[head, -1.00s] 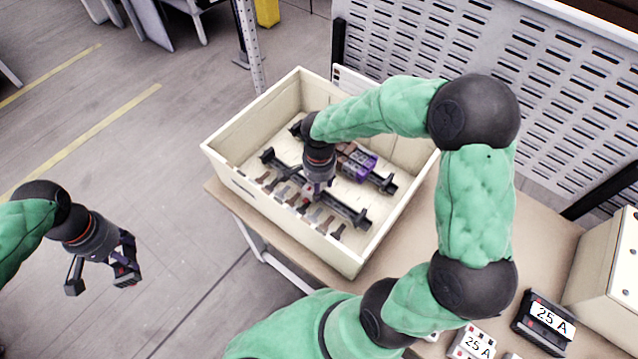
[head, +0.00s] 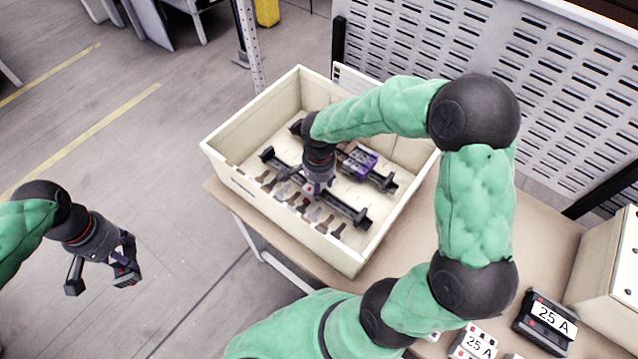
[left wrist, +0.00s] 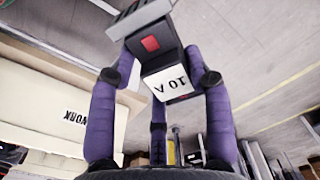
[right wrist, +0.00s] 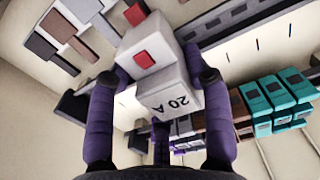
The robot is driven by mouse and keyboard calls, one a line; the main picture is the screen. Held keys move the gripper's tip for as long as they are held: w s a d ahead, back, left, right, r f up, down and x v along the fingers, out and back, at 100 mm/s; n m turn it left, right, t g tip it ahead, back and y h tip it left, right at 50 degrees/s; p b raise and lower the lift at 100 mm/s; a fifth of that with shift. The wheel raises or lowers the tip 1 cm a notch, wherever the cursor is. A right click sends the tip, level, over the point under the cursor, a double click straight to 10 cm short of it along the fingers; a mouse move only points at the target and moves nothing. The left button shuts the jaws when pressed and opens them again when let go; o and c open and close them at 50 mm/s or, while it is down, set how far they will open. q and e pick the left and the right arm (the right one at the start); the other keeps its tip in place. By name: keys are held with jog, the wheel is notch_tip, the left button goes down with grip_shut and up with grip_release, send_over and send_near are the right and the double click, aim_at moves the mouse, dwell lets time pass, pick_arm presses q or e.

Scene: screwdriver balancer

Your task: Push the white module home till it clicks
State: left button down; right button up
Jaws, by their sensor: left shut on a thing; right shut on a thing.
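The white module (right wrist: 165,65), with a red square and a "20 A" label, is between the fingers of my right gripper (right wrist: 158,85) in the right wrist view. In the head view my right gripper (head: 316,188) points down into the cream box at the front dark rail (head: 345,208). The module is at this rail; whether it is fully seated cannot be told. My left gripper (head: 104,277) is outside the box, over the floor at the left. It is shut on a dark module (left wrist: 160,62) with a "10 A" label, seen in the left wrist view.
The cream box (head: 235,190) stands on a table (head: 425,240). A back rail (head: 383,181) carries several modules, teal ones (right wrist: 275,105) among them. Several flat coloured pieces (head: 322,222) lie along the near side. Two "25 A" modules (head: 545,318) (head: 474,343) lie at lower right.

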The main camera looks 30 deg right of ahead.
pick_arm(q)
jog(key=shift+f, duration=0.25)
pick_arm(e)
jog(key=shift+f, duration=0.3)
pick_arm(q)
jog(key=shift+f+b, duration=0.15)
jog(key=shift+b, duration=0.2)
dwell(0.3)
pick_arm(e)
jog(key=o, duration=1.4)
notch_tip(320, 180, up, 12)
